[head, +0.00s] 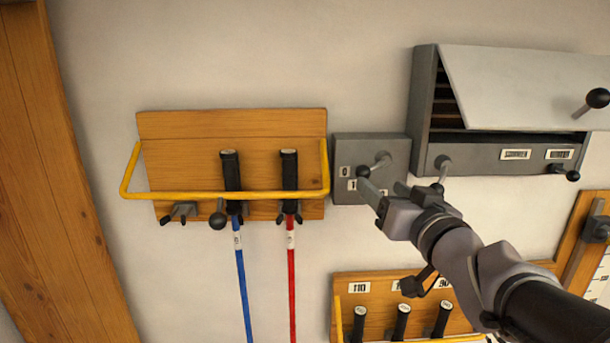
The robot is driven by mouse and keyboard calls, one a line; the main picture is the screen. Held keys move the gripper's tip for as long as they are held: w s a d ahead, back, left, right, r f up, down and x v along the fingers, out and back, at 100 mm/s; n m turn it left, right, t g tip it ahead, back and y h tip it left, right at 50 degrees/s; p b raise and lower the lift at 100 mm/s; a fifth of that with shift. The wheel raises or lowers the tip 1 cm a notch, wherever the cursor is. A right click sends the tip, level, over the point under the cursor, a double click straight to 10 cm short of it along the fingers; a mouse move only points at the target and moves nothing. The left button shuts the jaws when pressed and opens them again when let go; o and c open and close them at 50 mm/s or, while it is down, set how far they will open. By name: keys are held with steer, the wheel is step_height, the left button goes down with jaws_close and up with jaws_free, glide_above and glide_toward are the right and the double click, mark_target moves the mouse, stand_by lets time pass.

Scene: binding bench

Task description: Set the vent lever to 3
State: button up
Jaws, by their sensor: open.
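A grey plate (345,140) on the wall carries a lever (378,161) with a short grey arm and a small dark end. The arm slants down and left, toward the marks "0" and "1" on the plate's left side. My gripper (386,187) is open, in front of the plate's lower right part. One of its fingers reaches up close below the lever's end; whether it touches cannot be told. Nothing shows between the fingers. Any marks further along the plate, including 3, are hidden behind my gripper or not visible.
A wooden rack (230,125) with a yellow rail (200,195) holds blue and red rods at left. A grey cabinet (425,110) with a tilted lid (530,85) and black knobs stands close right. A lower labelled rack (375,287) holds several black handles.

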mark_target(369, 174)
steer(key=w, duration=0.3)
steer(key=w+a, duration=0.1)
steer(key=w, duration=0.2)
steer(key=shift+a+r, duration=0.1)
steer(key=shift+a, duration=0.05)
steer(key=shift+c, duration=0.2)
steer(key=shift+r, duration=0.1)
jaws_close()
